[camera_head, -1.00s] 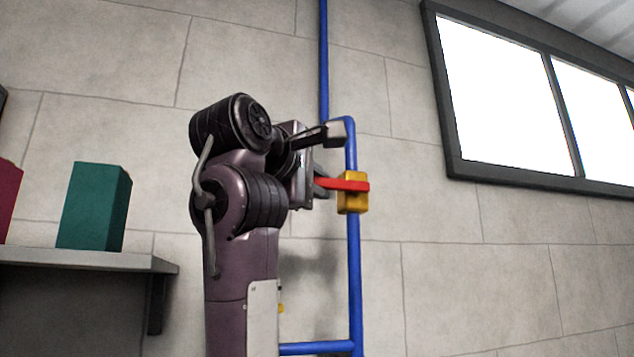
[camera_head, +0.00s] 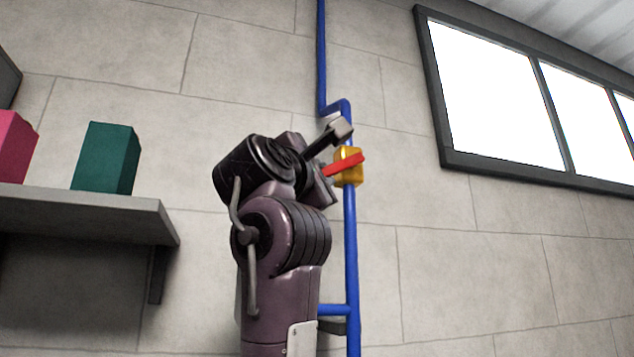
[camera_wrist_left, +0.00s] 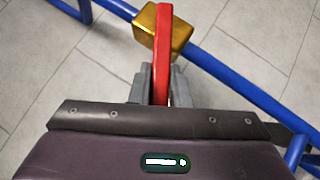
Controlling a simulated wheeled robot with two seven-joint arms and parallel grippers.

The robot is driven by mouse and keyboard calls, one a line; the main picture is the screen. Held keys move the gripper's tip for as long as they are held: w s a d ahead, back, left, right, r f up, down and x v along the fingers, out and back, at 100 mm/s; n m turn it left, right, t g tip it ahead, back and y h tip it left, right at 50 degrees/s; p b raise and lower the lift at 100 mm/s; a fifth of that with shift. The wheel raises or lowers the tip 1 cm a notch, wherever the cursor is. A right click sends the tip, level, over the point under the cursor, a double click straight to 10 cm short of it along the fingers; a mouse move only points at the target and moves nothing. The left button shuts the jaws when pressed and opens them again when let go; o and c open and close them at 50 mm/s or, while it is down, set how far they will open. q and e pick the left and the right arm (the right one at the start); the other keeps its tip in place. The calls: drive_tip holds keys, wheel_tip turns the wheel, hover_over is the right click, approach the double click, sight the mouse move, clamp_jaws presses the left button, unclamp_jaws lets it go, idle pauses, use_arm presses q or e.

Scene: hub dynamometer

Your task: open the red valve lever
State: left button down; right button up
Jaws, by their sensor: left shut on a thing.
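The red valve lever (camera_head: 345,164) sits across a yellow valve body (camera_head: 352,178) on a vertical blue pipe (camera_head: 350,235). In the head view the lever is tilted, its right end higher and its left end at my left gripper (camera_head: 325,176). In the left wrist view the red lever (camera_wrist_left: 163,40) runs between the two grey fingers of my left gripper (camera_wrist_left: 160,84), which is shut on it. The yellow body (camera_wrist_left: 165,32) is just beyond the fingertips. In the head view my wrist partly hides the fingers. My right gripper is not in view.
A grey wall shelf (camera_head: 85,213) at the left holds a green box (camera_head: 106,158) and a pink box (camera_head: 15,147). The blue pipe has a bend above the valve and a branch below it. A window (camera_head: 500,90) is at the upper right.

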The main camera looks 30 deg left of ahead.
use_arm(q)
drive_tip(key=shift+w+d+f+n+t+y+b, duration=0.1)
drive_tip(key=shift+w+f+n+t+y+b, duration=0.05)
drive_tip(key=shift+f+n+t+y+b, duration=0.35)
drive_tip(key=shift+r, duration=0.2)
drive_tip(key=c, duration=1.8)
unclamp_jaws()
drive_tip(key=o, duration=0.4)
drive_tip(key=shift+w, duration=0.15)
drive_tip(key=shift+o, duration=0.2)
drive_tip(key=b+v, duration=0.4)
drive_tip(key=v, duration=0.3)
drive_tip(key=shift+s+b, duration=0.35)
drive_tip(key=shift+s, duration=0.05)
